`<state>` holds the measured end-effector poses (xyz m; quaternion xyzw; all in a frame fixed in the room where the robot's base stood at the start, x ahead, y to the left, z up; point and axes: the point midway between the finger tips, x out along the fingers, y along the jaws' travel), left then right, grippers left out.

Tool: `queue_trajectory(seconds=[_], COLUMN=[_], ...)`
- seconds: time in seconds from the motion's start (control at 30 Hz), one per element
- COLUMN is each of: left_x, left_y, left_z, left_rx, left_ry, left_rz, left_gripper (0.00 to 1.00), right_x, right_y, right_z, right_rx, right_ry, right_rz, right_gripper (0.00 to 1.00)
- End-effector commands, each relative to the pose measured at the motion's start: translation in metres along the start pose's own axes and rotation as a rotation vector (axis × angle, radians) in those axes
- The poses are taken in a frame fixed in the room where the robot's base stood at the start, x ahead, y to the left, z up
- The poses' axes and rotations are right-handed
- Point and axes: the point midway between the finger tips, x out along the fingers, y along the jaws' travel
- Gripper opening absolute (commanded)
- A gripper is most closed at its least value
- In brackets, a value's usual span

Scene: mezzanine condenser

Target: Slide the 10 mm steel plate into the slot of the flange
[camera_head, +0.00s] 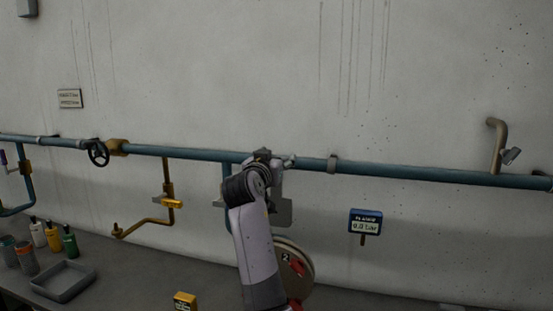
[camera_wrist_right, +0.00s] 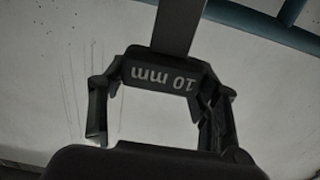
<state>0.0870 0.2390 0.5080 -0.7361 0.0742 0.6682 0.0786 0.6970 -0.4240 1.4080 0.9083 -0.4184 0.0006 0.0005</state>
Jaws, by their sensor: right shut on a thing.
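The 10 mm steel plate (camera_wrist_right: 176,28) shows in the right wrist view as a grey strip running up from a black grip block marked "10 mm". My right gripper (camera_wrist_right: 163,76) is shut on that block, one finger on each side. In the head view my right gripper (camera_head: 268,158) is at the blue pipe, mostly hidden behind my own wrist. A flat grey piece (camera_head: 283,207) shows behind my arm below the pipe; I cannot tell what it is. I cannot make out the flange's slot, or whether the plate touches it. My left gripper is not in view.
The blue pipe (camera_head: 430,174) crosses the wall, with a black handwheel (camera_head: 98,153) at left. A red-and-cream disc (camera_head: 294,268) is partly behind my arm. A blue gauge (camera_head: 366,222) is at right. A grey tray (camera_head: 63,284) and several bottles stand at lower left.

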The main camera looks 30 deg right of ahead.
Motion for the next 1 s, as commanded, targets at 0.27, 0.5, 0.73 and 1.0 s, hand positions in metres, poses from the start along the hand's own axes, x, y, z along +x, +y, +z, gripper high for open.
queue_trajectory(seconds=[0.27,0.5,0.73,1.0], left_x=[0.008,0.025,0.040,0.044], left_y=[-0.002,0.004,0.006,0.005], left_z=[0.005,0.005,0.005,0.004], left_rx=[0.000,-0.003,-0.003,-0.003], left_ry=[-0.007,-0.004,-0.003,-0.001], left_rz=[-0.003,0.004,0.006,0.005], left_gripper=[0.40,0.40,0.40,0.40], right_x=[-0.001,-0.001,-0.001,-0.001], right_y=[0.001,0.000,0.000,0.000], right_z=[0.009,0.030,0.051,0.056], right_rx=[0.003,0.004,0.003,0.004], right_ry=[0.000,0.001,0.001,0.001], right_rz=[0.001,0.000,0.000,0.000], right_gripper=[0.00,0.00,0.00,0.00])
